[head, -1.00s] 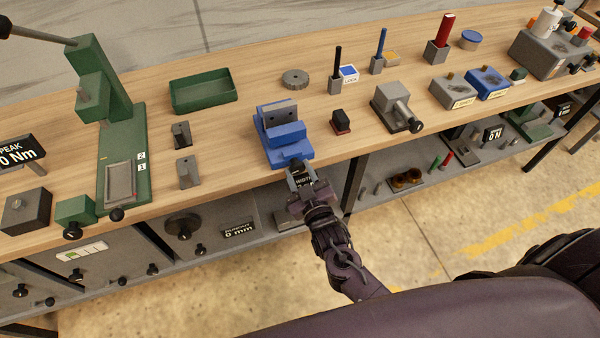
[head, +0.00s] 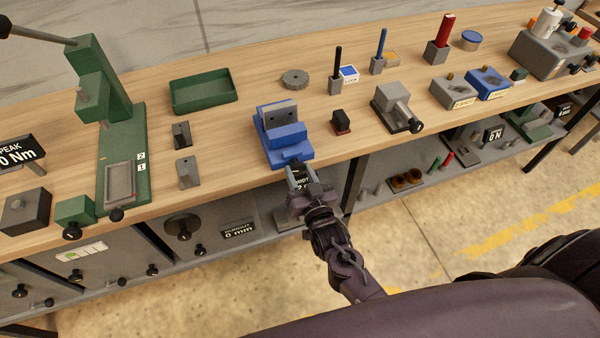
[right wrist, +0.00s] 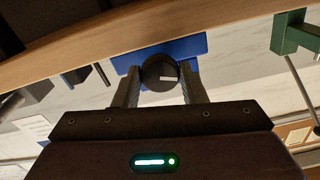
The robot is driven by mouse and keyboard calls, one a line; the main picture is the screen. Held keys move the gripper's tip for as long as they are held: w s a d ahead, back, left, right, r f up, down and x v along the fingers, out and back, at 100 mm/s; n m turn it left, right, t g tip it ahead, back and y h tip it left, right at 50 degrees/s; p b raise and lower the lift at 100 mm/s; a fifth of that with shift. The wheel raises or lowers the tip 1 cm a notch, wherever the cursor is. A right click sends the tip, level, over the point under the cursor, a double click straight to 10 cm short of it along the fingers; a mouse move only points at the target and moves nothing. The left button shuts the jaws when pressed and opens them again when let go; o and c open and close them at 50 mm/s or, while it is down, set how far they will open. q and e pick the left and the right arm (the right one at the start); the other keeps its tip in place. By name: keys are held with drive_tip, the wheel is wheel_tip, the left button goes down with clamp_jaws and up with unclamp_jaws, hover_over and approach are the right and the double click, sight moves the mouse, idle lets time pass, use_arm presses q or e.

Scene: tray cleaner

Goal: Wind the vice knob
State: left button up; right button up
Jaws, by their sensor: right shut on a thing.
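The blue vice (head: 284,137) stands at the front edge of the wooden bench, its jaw slot on top. Its black knob (right wrist: 160,72), with a white mark, faces the front and sits between my right gripper's fingers in the right wrist view. My right gripper (head: 300,174) is shut on the knob, just in front of the vice in the head view, where its fingers mostly hide the knob. A dark width display under the bench edge is partly covered by the gripper. My left gripper is not in view.
A green press (head: 122,150) stands on the left and a green tray (head: 203,92) behind. A small black-and-red block (head: 341,122) and a grey fixture with a knob (head: 393,104) stand right of the vice. A shelf with devices runs below the bench.

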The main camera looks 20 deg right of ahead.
drive_tip(key=o, duration=1)
drive_tip(key=s+b, duration=0.2)
drive_tip(key=s, duration=0.5)
drive_tip(key=shift+s+d, duration=0.15)
drive_tip(key=shift+s, duration=0.25)
